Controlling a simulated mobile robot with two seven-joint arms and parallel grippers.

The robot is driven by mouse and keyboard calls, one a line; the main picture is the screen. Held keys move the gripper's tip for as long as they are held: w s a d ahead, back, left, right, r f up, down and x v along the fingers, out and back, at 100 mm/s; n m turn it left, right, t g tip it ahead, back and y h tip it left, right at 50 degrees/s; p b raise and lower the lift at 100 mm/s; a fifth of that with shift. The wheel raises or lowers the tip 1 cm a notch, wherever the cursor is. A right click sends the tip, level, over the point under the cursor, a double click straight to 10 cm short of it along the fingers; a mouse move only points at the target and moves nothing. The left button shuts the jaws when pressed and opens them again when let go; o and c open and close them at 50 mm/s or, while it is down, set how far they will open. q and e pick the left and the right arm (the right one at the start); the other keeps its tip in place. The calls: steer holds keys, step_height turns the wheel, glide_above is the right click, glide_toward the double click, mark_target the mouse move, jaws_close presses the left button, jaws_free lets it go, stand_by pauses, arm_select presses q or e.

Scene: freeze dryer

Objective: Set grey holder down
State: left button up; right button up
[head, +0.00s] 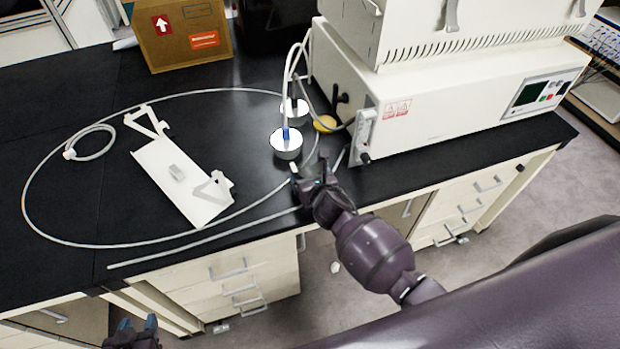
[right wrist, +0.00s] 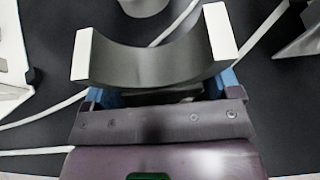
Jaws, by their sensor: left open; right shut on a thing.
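The grey holder (right wrist: 155,62) is a curved, half-ring piece with pale end faces, seen in the right wrist view. My right gripper (right wrist: 165,95) is shut on it, with blue fingertips at its outer curve. In the head view my right gripper (head: 308,184) is over the front part of the black counter, just in front of a round metal-topped vessel (head: 287,146). The holder is mostly hidden there, and I cannot tell whether it touches the counter. My left gripper (head: 136,328) is open and empty, low in front of the counter.
The black counter (head: 75,190) carries a white bracketed tray (head: 165,170) left of my right gripper. A long white tube (head: 28,205) loops around it. The white freeze dryer (head: 440,110) stands right. A cardboard box (head: 175,50) is behind. A yellow disc (head: 325,124) lies beside the dryer.

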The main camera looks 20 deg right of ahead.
steer(key=shift+f, duration=0.15)
steer(key=o, duration=0.9)
steer(key=p+v, duration=0.2)
steer(key=v, duration=1)
steer(key=s+d+f+m+g, duration=0.1)
steer(key=s+d+m, duration=0.4)
steer(key=m, duration=1.2)
steer(key=s+d+f+m, duration=0.2)
steer(key=s+d+m, duration=0.4)
steer(key=m, duration=1.2)
steer(key=s, duration=0.4)
steer(key=shift+s+f+m+g+h, duration=0.2)
steer(key=shift+s+m+g+h, duration=0.1)
steer(key=shift+g, duration=0.1)
